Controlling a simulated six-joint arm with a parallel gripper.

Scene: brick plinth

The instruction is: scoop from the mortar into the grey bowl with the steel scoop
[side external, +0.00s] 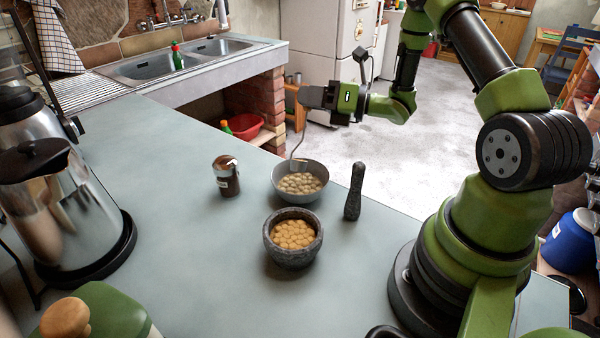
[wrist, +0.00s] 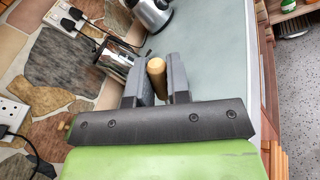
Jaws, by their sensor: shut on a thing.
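The dark stone mortar (side external: 291,256) stands on the counter and holds many round tan pieces. The grey bowl (side external: 300,197) stands just behind it, with many paler round pieces inside. My gripper (side external: 312,97) is above and behind the bowl, shut on the steel scoop (side external: 300,148). The scoop's thin shaft hangs down and its head is at the bowl's back left rim; I cannot tell whether it touches the rim or carries anything. In the wrist view, the fingers (wrist: 163,78) grip the scoop's wooden handle (wrist: 157,80); the head is out of that view.
A dark pestle (side external: 353,193) stands upright right of the bowl. A brown-filled jar (side external: 227,178) stands left of it. A steel coffee maker (side external: 62,210) and a green lidded pot (side external: 100,315) are at the left. The sink (side external: 180,62) is behind. The counter's middle left is clear.

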